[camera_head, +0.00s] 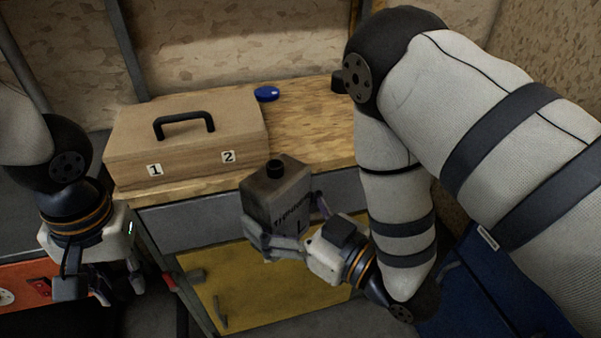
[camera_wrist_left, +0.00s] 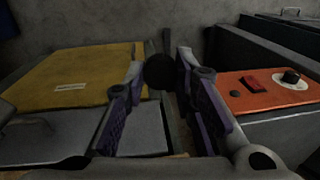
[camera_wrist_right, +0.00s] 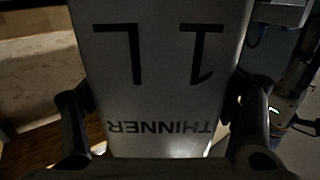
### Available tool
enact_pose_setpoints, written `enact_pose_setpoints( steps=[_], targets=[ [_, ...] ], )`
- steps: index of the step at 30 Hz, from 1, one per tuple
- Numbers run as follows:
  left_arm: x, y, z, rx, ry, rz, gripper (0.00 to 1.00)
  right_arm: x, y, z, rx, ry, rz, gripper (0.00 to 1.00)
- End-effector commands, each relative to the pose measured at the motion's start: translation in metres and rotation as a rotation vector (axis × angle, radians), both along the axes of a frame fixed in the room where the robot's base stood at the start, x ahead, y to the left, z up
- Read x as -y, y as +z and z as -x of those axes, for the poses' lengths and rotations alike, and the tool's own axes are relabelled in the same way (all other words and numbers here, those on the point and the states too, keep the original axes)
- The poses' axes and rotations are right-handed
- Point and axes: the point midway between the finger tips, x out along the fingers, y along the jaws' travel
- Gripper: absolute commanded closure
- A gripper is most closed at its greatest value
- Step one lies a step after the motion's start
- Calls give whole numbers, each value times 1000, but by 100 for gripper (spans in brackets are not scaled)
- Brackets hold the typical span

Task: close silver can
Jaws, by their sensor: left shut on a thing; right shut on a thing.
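The silver can (camera_head: 275,205) is a grey rectangular tin with a short black neck or cap on top; I cannot tell which. My right gripper (camera_head: 287,228) is shut on its sides and holds it slightly tilted in front of the workbench. The right wrist view shows the can (camera_wrist_right: 160,80) between the fingers, with "THINNER 1L" upside down. My left gripper (camera_head: 88,292) hangs low at the left, apart from the can. In the left wrist view it is shut on a small round black cap (camera_wrist_left: 159,72) between its fingertips. The head view hides this cap.
A wooden case (camera_head: 188,140) with a black handle and labels 1 and 2 stands on the workbench (camera_head: 310,125). A blue round lid (camera_head: 267,93) lies behind it. A yellow cabinet door (camera_head: 262,290) is below. An orange panel (camera_head: 25,284) is at the lower left.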

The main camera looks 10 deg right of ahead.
Motion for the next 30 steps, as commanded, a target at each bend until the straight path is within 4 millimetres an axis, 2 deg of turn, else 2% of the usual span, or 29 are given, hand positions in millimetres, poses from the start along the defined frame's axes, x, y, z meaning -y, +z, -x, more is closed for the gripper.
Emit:
enact_pose_setpoints(
  steps=[6, 17, 20, 23, 27, 30],
  targets=[
    [0, 1, 0, 2, 0, 0, 86, -12, -9, 6, 6, 65, -2, 82],
    [3, 3, -4, 3, -17, 3, 86, -12, -10, 7, 4, 66, 0, 82],
    [15, 11, -18, 4, -92, 14, 86, -12, -10, 6, 4, 66, -1, 82],
    [39, 29, -41, 3, -227, 31, 86, -12, -9, 6, 4, 66, -1, 82],
    [80, 60, -64, -8, -424, 53, 86, -12, -9, 6, 5, 66, -1, 82],
    [111, 84, -73, -19, -555, 67, 86, -12, -9, 6, 5, 66, -1, 82]
  ],
)
